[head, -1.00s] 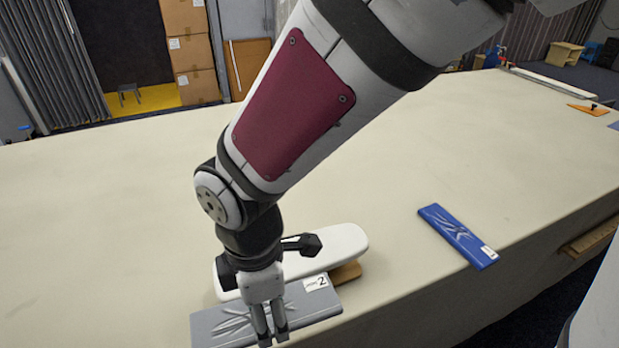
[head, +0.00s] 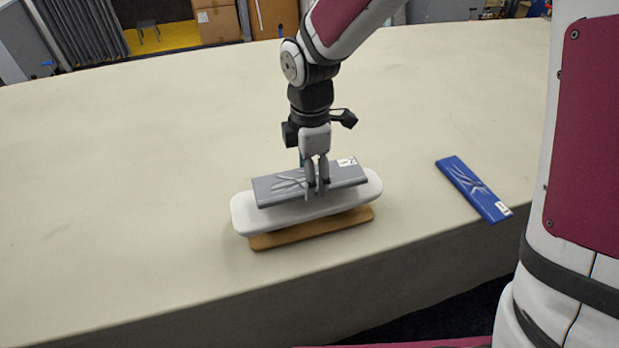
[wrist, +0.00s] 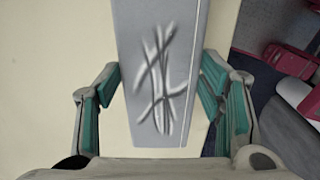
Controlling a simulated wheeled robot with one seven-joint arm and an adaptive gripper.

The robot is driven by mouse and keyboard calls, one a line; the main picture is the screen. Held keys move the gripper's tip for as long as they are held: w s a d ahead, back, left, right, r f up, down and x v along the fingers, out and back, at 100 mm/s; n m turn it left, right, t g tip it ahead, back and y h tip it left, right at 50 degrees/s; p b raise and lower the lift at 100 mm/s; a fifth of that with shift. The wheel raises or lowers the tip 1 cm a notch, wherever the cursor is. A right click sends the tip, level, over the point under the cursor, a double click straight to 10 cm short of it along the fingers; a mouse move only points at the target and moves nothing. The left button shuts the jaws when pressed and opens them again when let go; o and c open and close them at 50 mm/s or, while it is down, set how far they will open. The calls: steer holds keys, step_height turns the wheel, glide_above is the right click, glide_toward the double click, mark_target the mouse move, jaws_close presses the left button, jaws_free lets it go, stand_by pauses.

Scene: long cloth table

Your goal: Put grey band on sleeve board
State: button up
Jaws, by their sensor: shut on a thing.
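The grey band (head: 335,177) is a flat grey piece with crease marks and a small white label at its right end. My gripper (head: 317,192) is shut on the band near its middle. In the wrist view the band (wrist: 160,60) lies lengthwise between the two teal-padded fingers of my gripper (wrist: 165,100). The sleeve board (head: 245,217) has a white padded top over a brown wooden base (head: 312,231). The band is over the padded top, roughly parallel to it; I cannot tell whether it touches. The band hides part of the padded top.
A blue band (head: 474,189) with a white label lies to the right of the sleeve board, near the table's front edge. The cream table (head: 140,170) is clear to the left and behind.

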steer(key=shift+f, duration=1.7)
steer(key=shift+f, duration=0.1)
steer(key=o, duration=1.1)
step_height(320, 180, up, 11)
steer(key=shift+f, duration=0.1)
steer(key=shift+r, duration=0.8)
